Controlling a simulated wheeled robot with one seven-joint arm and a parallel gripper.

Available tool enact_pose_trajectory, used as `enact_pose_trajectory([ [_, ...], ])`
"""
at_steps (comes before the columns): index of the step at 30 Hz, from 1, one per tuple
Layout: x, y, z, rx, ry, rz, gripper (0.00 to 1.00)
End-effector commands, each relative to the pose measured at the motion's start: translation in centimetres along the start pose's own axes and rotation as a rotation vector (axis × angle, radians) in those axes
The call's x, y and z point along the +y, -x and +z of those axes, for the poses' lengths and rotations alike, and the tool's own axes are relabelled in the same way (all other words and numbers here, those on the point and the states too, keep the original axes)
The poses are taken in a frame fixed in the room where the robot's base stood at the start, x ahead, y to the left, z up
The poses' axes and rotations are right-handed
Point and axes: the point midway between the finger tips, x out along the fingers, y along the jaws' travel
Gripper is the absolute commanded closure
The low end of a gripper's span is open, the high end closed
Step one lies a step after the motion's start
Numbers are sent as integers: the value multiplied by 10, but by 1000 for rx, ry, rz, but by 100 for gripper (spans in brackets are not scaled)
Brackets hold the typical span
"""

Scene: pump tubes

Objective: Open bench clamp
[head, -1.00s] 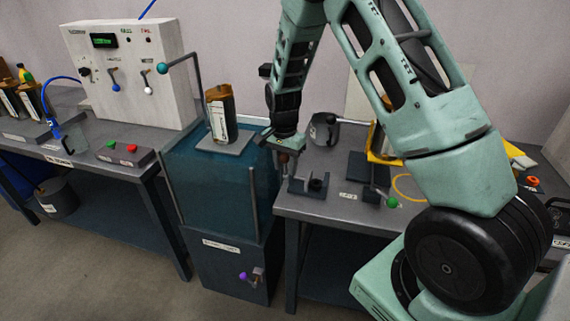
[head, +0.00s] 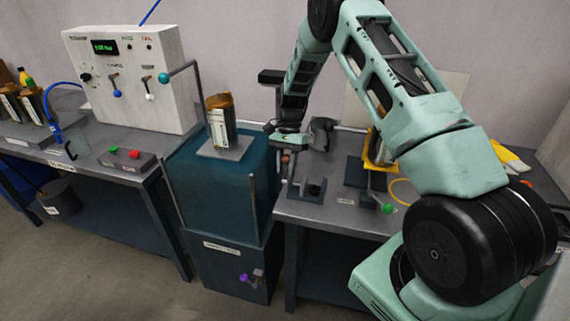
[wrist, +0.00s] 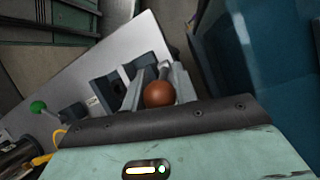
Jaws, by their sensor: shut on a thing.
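My gripper (head: 286,152) is over the left edge of the right-hand bench, pointing down. It is shut on a reddish-brown ball knob (wrist: 159,93), which sits between the two fingers in the wrist view. The knob (head: 285,160) also shows just below the gripper in the head view. The dark clamp block (head: 308,191) stands on the bench just right of and below the knob; its dark body (wrist: 105,88) is left of the fingers in the wrist view. The knob's lever is mostly hidden by the gripper.
A blue-green tank (head: 207,190) with a brown-topped jar (head: 221,120) stands close left of the gripper. A green-knobbed lever (head: 389,208) is at the bench front. A white control panel (head: 128,80) with levers stands on the left bench. A grey mug (head: 322,133) is behind the clamp.

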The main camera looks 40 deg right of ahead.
Motion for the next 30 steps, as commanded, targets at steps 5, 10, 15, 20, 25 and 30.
enact_pose_trajectory([
  [5, -2, 0, -6, -116, 2, 30, 100],
  [10, -3, 0, -8, -196, 5, 52, 100],
  [15, -3, -1, -9, -242, 7, 66, 100],
  [20, -3, -1, -9, -259, 7, 71, 100],
  [25, -3, -1, -9, -261, 7, 71, 100],
  [30, -3, -1, -9, -260, 7, 71, 100],
])
